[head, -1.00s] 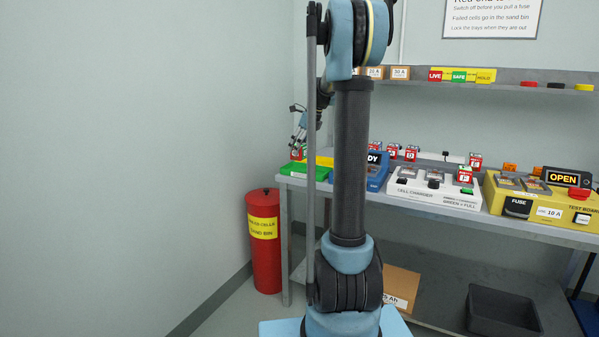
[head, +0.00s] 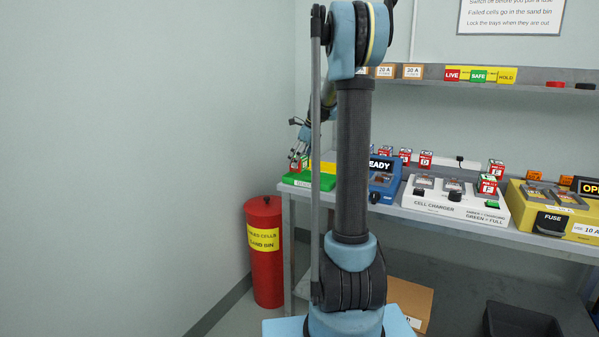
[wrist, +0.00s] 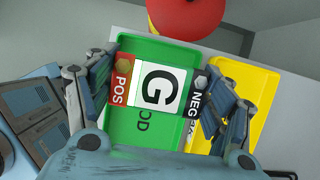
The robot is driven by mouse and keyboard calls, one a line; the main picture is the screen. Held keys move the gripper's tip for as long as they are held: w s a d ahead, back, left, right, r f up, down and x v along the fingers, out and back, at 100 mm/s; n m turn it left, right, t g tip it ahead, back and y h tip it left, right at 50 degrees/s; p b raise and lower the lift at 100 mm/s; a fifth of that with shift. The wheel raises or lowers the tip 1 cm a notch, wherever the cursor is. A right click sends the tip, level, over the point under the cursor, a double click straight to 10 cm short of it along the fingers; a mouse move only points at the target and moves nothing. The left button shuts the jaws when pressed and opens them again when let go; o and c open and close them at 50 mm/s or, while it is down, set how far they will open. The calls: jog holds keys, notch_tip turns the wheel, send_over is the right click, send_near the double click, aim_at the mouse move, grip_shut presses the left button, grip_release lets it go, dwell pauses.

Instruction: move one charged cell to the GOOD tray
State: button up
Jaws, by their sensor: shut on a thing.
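A charged-type cell marked G (wrist: 158,88), with a red POS end and a black NEG end, is held crosswise between the fingers of my gripper (wrist: 157,92) in the wrist view. The green tray (wrist: 135,145), its lettering partly covered, lies under the cell. In the head view my gripper (head: 299,148) and the red of the cell (head: 294,166) are at the left end of the green tray (head: 325,182). I cannot tell whether the cell touches the tray floor. Other red cells (head: 425,160) stand farther right on the bench.
A yellow tray (wrist: 255,105) lies beside the green one. The red sand bin (head: 266,285) stands by the bench's left end. A blue READY device (head: 382,185), the white cell charger (head: 440,206) and a yellow test board (head: 545,222) fill the bench to the right.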

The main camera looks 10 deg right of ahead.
aim_at(299, 168)
jog(key=shift+f, duration=2.2)
jog(key=o, duration=1.5)
jog(key=shift+o, duration=0.2)
